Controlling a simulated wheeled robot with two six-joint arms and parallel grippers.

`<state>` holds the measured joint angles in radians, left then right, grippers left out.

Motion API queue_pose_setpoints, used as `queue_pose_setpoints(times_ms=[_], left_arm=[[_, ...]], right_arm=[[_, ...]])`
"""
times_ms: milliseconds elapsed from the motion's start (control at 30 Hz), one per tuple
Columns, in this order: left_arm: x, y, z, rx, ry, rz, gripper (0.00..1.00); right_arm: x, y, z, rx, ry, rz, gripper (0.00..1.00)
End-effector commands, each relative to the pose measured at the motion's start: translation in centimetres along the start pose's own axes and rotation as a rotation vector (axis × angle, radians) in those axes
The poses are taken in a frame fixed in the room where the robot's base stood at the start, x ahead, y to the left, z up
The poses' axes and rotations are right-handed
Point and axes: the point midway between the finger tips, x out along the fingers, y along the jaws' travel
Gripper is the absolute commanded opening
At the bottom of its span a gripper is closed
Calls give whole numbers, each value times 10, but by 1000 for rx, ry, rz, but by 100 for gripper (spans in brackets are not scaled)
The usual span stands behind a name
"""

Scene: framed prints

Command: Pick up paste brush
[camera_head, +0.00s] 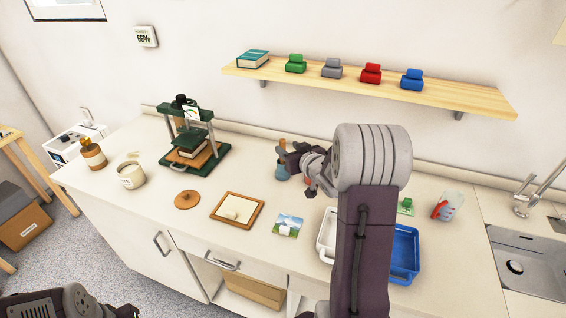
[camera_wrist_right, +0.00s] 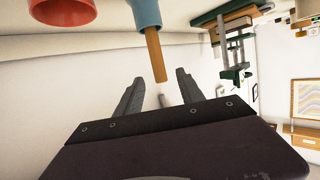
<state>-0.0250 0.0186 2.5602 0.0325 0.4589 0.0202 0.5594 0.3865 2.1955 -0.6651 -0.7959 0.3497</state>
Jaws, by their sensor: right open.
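A wooden handle (camera_head: 282,144), which looks like the paste brush, stands up from a small blue cup (camera_head: 283,171) near the back of the counter. Its other end is hidden in the cup. The right wrist view is upside down and shows the handle (camera_wrist_right: 154,50) coming from the blue cup (camera_wrist_right: 146,13), its free end between or just beyond my fingertips. My right gripper (camera_head: 286,156) is open with the fingers (camera_wrist_right: 156,80) apart, right beside the handle; I cannot tell whether they touch it. My left arm shows at the bottom left, its fingers not visible.
A red cup (camera_wrist_right: 62,10) stands close to the blue one. A green press (camera_head: 192,150) stands to the left, a wooden frame (camera_head: 237,210) and print (camera_head: 288,225) in front. A blue tray (camera_head: 405,255) is at right. A shelf (camera_head: 370,83) hangs above.

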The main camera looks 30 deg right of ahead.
Motion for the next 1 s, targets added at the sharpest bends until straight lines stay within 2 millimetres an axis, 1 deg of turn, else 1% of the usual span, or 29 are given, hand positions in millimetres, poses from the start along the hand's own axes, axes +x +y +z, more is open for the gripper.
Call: queue_pose_setpoints(times_ms=[33, 133, 367, 500, 600, 700, 867, 967, 1000], left_arm=[[0, 0, 0, 0, 0, 0, 36], [0, 0, 0, 0, 0, 0, 36], [-1, 0, 0, 0, 0, 0, 36], [-3, 0, 0, 0, 0, 0, 36], [-3, 0, 0, 0, 0, 0, 36], [-3, 0, 0, 0, 0, 0, 36], [-3, 0, 0, 0, 0, 0, 36], [-3, 0, 0, 0, 0, 0, 36], [-3, 0, 0, 0, 0, 0, 36]], right_arm=[[9, -2, 1, -1, -1, -4, 45], [24, -1, 1, 0, -2, -2, 45], [37, 0, 0, -1, -1, -2, 45], [63, 0, 2, 0, -2, -3, 45], [77, 1, 1, 0, -2, -2, 45], [82, 1, 1, 0, -1, -2, 45], [82, 1, 1, 0, -1, -1, 45], [82, 1, 1, 0, -1, -1, 20], [82, 1, 1, 0, -1, -1, 9]])
